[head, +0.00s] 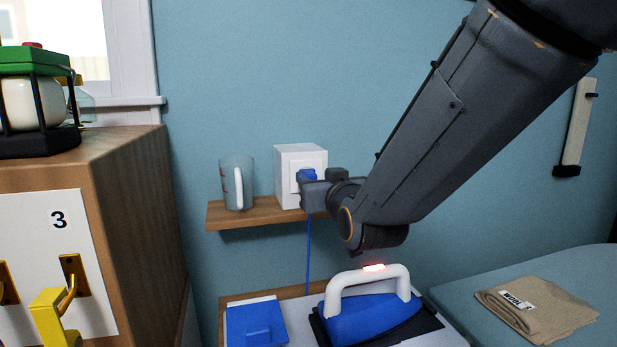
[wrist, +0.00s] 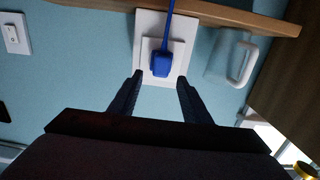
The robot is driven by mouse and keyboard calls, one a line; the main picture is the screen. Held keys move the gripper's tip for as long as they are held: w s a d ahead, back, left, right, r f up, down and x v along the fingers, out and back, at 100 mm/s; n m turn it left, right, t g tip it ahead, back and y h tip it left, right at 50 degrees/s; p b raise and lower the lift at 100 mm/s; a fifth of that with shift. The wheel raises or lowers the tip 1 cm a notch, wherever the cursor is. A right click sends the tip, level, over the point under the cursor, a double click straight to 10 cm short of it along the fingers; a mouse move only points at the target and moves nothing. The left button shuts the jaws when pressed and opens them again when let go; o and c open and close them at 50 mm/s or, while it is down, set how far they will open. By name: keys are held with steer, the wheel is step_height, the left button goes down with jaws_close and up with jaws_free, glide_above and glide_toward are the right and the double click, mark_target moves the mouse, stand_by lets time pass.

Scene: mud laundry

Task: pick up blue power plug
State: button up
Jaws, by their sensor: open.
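The blue power plug (wrist: 160,64) sits at a white socket box in the wrist view, with its blue cord running off the top edge. In the head view the plug (head: 307,175) shows partly, behind my gripper, and its cord hangs down the wall. My gripper (wrist: 158,84) is open, with one dark finger to each side just short of the plug. In the head view my gripper (head: 312,192) is at the front of the socket box, and its fingers partly hide the plug. I cannot tell whether a finger touches it.
The white socket box (head: 300,158) stands on a wooden shelf (head: 262,215) beside a clear measuring jug (head: 237,185). Below are a blue iron (head: 372,318) with a white handle and a blue box (head: 256,325). A wooden cabinet (head: 130,210) stands at left.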

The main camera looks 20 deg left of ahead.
mark_target(312, 175)
steer(key=shift+p+x, duration=0.8)
steer(key=shift+x, duration=1.25)
steer(key=shift+c, duration=0.2)
jaws_close()
